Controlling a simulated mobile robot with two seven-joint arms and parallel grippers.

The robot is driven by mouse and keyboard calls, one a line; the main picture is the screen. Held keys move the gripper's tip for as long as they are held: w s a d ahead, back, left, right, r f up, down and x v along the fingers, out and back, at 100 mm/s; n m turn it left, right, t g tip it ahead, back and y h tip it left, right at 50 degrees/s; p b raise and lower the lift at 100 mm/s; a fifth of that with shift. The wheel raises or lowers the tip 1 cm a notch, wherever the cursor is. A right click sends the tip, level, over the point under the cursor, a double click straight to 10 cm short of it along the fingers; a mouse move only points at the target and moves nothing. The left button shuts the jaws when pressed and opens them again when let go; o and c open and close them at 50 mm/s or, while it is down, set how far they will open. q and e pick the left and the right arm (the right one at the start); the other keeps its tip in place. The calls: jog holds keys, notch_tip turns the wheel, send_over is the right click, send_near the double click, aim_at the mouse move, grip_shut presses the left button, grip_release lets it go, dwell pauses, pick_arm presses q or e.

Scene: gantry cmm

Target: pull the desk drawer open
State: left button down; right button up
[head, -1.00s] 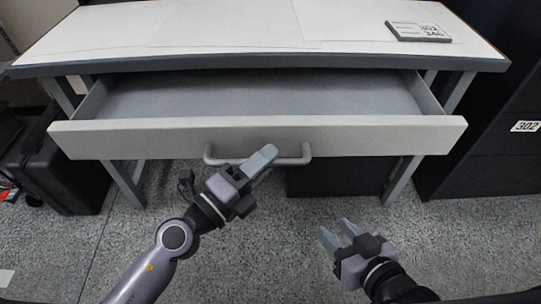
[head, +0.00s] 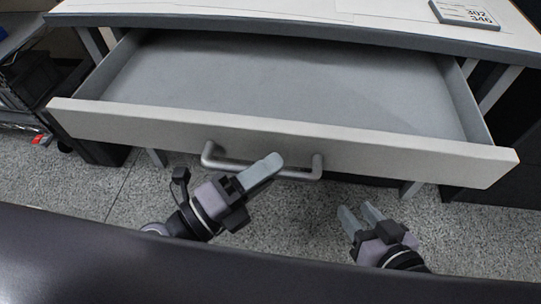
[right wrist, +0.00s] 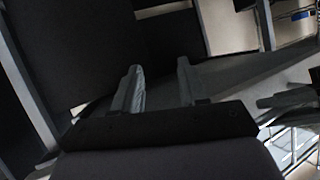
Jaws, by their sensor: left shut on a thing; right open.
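The desk drawer (head: 300,133) stands pulled well out from under the desk, and its grey inside (head: 270,80) shows empty. Its metal bar handle (head: 215,157) runs across the middle of the front panel. My left gripper (head: 262,170) is shut on the handle, its fingers covering part of the bar. My right gripper (head: 361,215) is open and empty, below the right part of the drawer front and apart from it. In the right wrist view the right gripper's two fingers (right wrist: 159,88) stand apart with nothing between them.
The white desk top (head: 300,12) lies above the drawer, with a small labelled plate (head: 464,13) at its right. Dark cases (head: 38,80) stand at the left. Dark cabinets flank the right. Speckled floor (head: 90,185) is open below the drawer.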

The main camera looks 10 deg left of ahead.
pick_arm(q)
jog(key=shift+w+a+f, duration=0.1)
jog(key=shift+a+f, duration=0.05)
jog(key=c, duration=1.1)
grip_release()
jog(key=shift+s+a, duration=0.15)
jog(key=shift+s, duration=0.15)
jog(key=r+b+v, duration=0.1)
jog(key=b+v, duration=0.3)
jog(key=v, duration=0.2)
jog(key=shift+s+a+f, duration=0.2)
jog(key=shift+f, duration=0.3)
pick_arm(e)
jog(key=shift+w+a+f+m+y, duration=0.15)
jog(key=shift+a+y, duration=0.2)
jog(key=shift+a, duration=0.2)
jog(key=shift+w+a+f+m+y, duration=0.1)
jog(key=shift+w+a+y, duration=0.1)
jog(key=shift+a+y, duration=0.3)
jog(key=shift+w+a+f+m+y, duration=0.15)
jog(key=shift+a+y, duration=0.1)
jog(key=shift+a, duration=0.35)
pick_arm(q)
jog(key=shift+d, duration=0.1)
pick_arm(e)
jog(key=shift+d, duration=0.15)
